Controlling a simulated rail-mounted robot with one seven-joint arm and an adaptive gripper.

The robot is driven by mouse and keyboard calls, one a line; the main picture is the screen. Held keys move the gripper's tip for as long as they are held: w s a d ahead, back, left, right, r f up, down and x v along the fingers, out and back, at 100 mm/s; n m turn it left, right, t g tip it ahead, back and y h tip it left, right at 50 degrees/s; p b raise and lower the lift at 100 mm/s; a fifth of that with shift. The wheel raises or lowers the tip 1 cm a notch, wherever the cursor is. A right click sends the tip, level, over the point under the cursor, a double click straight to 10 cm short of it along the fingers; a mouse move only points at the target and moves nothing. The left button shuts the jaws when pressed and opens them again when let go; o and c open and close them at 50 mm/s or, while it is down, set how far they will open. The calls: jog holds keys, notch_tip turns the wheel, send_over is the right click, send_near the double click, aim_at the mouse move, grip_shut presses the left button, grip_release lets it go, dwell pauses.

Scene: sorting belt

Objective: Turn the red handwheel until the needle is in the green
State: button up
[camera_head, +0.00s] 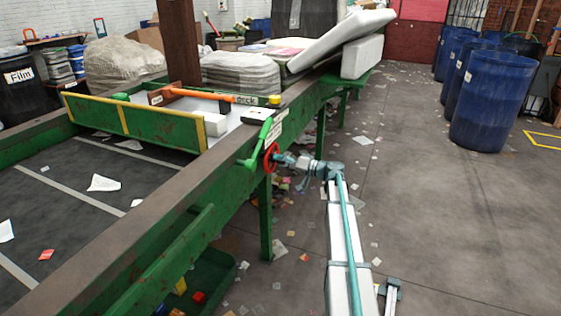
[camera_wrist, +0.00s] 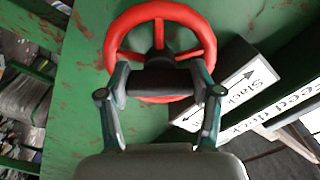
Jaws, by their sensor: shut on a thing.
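The red handwheel (camera_head: 271,157) is on the side of the green belt frame. In the wrist view the red handwheel (camera_wrist: 160,11) shows its rim and spokes close ahead, in front of a scuffed green plate. My gripper (camera_head: 281,160) reaches it from the right. In the wrist view the two fingers of my gripper (camera_wrist: 161,84) stand either side of a dark bar at the lower half of the wheel, shut on the handwheel. The bar and fingers hide part of the hub and lower rim. I cannot make out a needle or green zone in either view.
A sign (camera_wrist: 232,92) with a double arrow and "Slack" is right of the wheel, beside a "Feed deck" label (camera_wrist: 285,104). A green lever (camera_head: 258,146) is just left of the wheel. Blue barrels (camera_head: 490,95) stand far right; the floor between is open, with scattered paper.

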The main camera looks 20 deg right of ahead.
dwell(0.5)
jog(key=o, duration=1.1)
jog(key=shift+o, duration=0.2)
jog(key=v, duration=1.2)
